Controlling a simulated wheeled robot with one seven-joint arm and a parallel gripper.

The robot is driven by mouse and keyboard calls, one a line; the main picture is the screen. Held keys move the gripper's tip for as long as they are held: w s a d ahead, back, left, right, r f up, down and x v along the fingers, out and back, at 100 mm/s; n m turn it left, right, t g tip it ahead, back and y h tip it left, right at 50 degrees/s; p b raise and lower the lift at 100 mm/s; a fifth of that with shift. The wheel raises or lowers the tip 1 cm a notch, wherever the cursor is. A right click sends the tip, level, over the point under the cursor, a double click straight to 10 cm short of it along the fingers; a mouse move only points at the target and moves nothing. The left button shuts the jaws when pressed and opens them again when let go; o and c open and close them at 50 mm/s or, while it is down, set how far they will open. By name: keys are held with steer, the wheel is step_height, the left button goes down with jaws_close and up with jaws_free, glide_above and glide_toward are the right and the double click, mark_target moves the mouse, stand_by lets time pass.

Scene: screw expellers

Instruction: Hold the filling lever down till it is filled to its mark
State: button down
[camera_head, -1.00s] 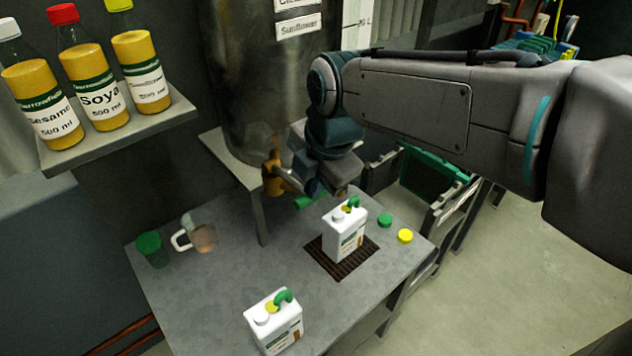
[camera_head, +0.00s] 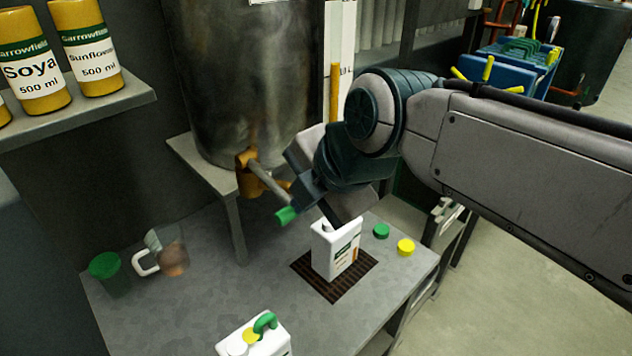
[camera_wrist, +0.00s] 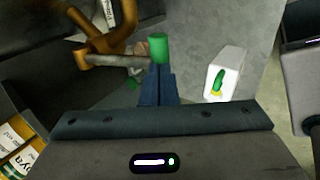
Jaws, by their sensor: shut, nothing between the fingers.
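The filling lever is a grey rod (camera_head: 268,182) with a green tip (camera_head: 286,215), running from the brass tap (camera_head: 247,176) at the foot of the metal tank (camera_head: 240,90). My gripper (camera_head: 301,200) is shut and empty, its dark blue fingers right by the green tip. In the wrist view the fingertips (camera_wrist: 161,72) lie just below the green tip (camera_wrist: 158,47); I cannot tell whether they touch it. A white jug (camera_head: 335,250) stands upright on the dark grate (camera_head: 318,284). My wrist partly hides its top, and its fill level does not show.
A second white jug (camera_head: 250,340) stands at the table's front. A glass jug (camera_head: 172,255) and green-lidded beaker (camera_head: 108,275) stand left. Green (camera_head: 381,230) and yellow (camera_head: 405,247) caps lie right of the grate. A scale with a yellow column (camera_head: 335,90) is beside the tank.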

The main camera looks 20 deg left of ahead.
step_height(320, 180, down, 2)
steer(key=y+b, duration=0.1)
steer(key=b, duration=0.3)
steer(key=shift+t, duration=0.3)
steer(key=shift+b, duration=0.3)
steer(key=shift+s+f, duration=0.1)
steer(key=shift+f, duration=0.05)
stand_by(1.3)
stand_by(2.9)
steer(key=p+v, duration=0.2)
steer(key=v, duration=1.2)
steer(key=shift+r, duration=0.5)
steer(key=shift+p, duration=0.3)
